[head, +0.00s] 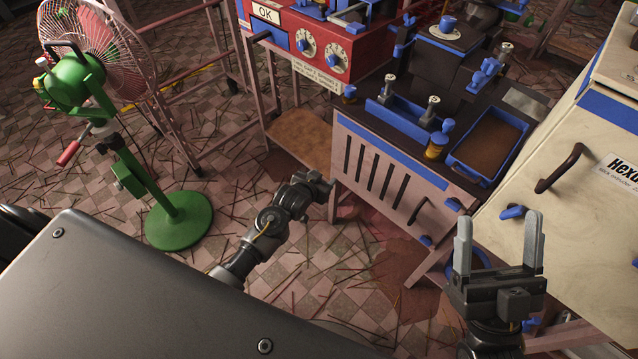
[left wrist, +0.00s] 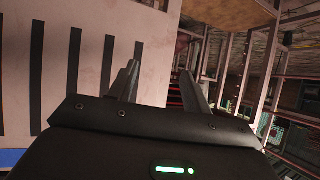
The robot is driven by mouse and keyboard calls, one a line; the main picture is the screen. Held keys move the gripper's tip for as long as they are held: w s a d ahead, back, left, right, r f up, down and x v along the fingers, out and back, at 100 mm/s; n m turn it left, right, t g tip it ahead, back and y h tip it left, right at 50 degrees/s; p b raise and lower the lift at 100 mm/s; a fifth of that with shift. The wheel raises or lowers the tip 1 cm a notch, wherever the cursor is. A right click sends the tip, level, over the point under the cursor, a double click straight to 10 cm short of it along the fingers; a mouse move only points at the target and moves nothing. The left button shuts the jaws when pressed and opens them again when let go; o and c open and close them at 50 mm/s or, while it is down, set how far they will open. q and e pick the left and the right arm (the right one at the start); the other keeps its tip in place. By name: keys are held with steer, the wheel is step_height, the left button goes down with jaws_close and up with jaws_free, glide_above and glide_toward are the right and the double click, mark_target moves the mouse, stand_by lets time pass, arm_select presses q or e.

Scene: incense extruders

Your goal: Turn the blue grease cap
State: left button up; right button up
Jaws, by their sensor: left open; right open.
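Several blue caps and knobs show in the head view, and I cannot tell for sure which is the grease cap. One blue cap (head: 448,124) sits on a small yellow cup at the front of the dark-topped bench. Another blue cap (head: 448,22) stands on a round plate at the back. My left gripper (head: 326,186) is in front of the bench's slotted side panel, below the bench top, empty. It also shows open in the left wrist view (left wrist: 158,80). My right gripper (head: 498,228) is open and empty, fingers up, at lower right, apart from both caps.
The bench top holds a blue-rimmed tray (head: 452,163) of brown material and a blue trough (head: 398,119). A red control box (head: 318,50) stands behind left. A pale cabinet (head: 590,175) with a dark handle is close on the right. A green fan (head: 180,220) stands left.

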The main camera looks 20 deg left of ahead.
arm_select(q)
steer(key=shift+s+a+f+g, duration=0.15)
steer(key=shift+s+f, duration=0.25)
steer(key=shift+f, duration=0.25)
steer(key=shift+s+d+f+g, duration=0.15)
steer(key=shift+s+f, duration=0.25)
steer(key=shift+f, duration=0.2)
steer(key=shift+a, duration=0.1)
